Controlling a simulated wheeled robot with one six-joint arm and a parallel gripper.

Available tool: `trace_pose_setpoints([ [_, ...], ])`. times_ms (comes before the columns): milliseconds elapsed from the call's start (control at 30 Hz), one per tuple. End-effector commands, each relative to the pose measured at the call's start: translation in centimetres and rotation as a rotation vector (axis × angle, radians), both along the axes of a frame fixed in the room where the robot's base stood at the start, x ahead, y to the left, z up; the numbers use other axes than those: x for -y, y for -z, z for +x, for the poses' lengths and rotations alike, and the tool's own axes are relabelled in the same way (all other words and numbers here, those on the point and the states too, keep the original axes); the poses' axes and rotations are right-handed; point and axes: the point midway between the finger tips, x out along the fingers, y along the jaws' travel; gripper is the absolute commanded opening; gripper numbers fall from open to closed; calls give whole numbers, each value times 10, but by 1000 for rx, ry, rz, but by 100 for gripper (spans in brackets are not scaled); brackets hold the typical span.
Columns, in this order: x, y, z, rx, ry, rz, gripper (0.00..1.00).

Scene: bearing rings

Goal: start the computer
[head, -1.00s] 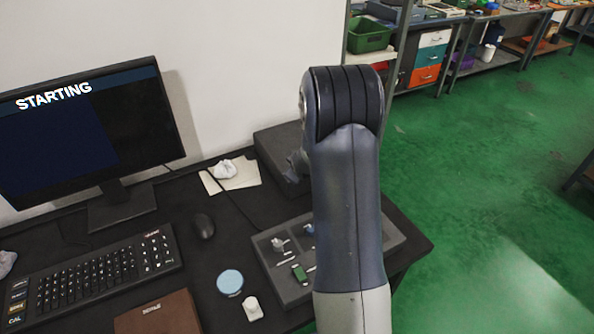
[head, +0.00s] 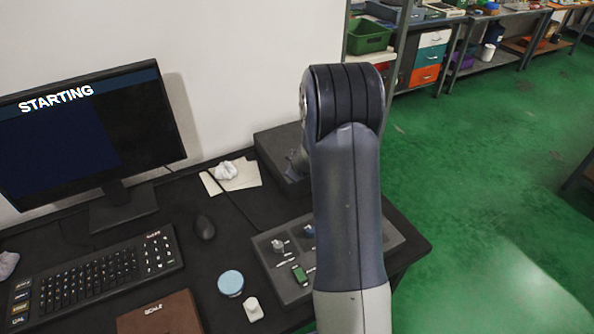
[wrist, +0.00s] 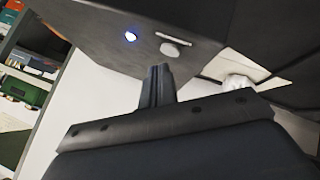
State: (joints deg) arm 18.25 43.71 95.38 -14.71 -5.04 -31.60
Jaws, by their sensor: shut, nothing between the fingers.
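The monitor (head: 75,140) on the left of the desk shows the word STARTING. The computer is a dark box (head: 281,150) at the back of the desk, partly hidden behind my arm. In the wrist view, the computer's front face (wrist: 140,32) has a lit white-blue power button (wrist: 130,35) and a round silver knob (wrist: 171,49) below a slot. My gripper (wrist: 158,70) is shut and empty, its fingertips just below the button and knob in the picture, apparently a little off the face. In the head view my arm hides most of the gripper.
A keyboard (head: 92,276), a mouse (head: 205,227), a blue round disc (head: 231,283), a brown notebook (head: 160,314) and a grey tray (head: 268,262) of small parts lie on the desk. Green floor is free at right.

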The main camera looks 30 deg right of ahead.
Motion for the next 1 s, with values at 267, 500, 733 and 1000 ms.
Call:
trace_pose_setpoints([
  [267, 0, -21, 0, 1, 0, 0, 0],
  [500, 0, -45, 0, 1, -1, 0, 0],
  [733, 0, -51, 0, 0, 0, 0, 0],
  [1000, 0, -50, 0, 0, 0, 0, 0],
])
